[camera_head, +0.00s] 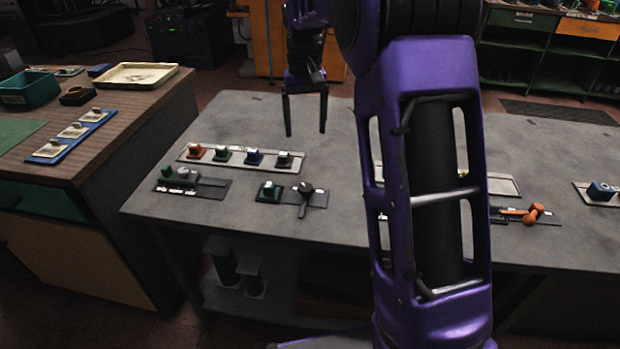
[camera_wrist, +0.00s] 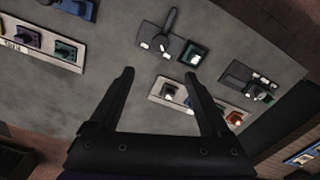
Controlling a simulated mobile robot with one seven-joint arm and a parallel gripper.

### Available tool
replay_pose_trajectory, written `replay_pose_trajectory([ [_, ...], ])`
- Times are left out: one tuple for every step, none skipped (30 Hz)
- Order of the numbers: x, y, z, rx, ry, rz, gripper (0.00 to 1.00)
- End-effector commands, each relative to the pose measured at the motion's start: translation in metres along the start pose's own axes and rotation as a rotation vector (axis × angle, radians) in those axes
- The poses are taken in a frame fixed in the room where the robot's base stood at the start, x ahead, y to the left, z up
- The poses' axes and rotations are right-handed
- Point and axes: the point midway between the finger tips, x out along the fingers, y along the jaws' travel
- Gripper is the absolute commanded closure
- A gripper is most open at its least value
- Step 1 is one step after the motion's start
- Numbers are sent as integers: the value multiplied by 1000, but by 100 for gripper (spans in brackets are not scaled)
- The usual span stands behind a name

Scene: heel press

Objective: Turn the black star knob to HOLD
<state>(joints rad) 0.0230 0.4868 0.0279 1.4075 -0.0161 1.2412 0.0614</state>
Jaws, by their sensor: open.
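A black knob (camera_head: 305,187) with a dark arm sits on a dark plate with small white labels, on the grey table left of my arm. It also shows in the wrist view as a dark knob with a long arm (camera_wrist: 168,30), near the top centre. Its star shape and the label text are too small to read, so I cannot tell its setting. My gripper (camera_head: 305,128) is open and empty above the table, behind the knob in the head view. In the wrist view its fingers (camera_wrist: 160,74) are apart and nothing is between them.
A dark plate with a green device (camera_head: 180,175) lies further left. My arm hides the table's middle. An orange-handled device (camera_head: 534,213) is at right.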

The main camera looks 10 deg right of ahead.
Motion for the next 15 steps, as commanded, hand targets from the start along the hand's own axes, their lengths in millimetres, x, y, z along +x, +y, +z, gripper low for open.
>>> replay_pose_trajectory([
  [4,-1,1,4,-9,-4,19],
  [7,-1,2,5,-11,-5,19],
  [12,-1,2,5,-12,-5,19],
  [16,-1,2,5,-12,-4,19],
  [21,-1,2,5,-12,-4,19],
  [29,-1,3,4,-14,-4,19],
  [34,-1,2,4,-13,-3,19],
  [41,-1,2,4,-12,-3,19],
  [50,0,3,4,-13,-3,19],
  [56,0,3,4,-12,-3,19],
  [63,0,3,4,-12,-3,19],
  [72,0,3,3,-13,-3,19],
  [79,0,3,3,-13,-2,19],
  [85,0,2,3,-11,-2,19],
  [94,0,3,3,-11,-2,19],
])
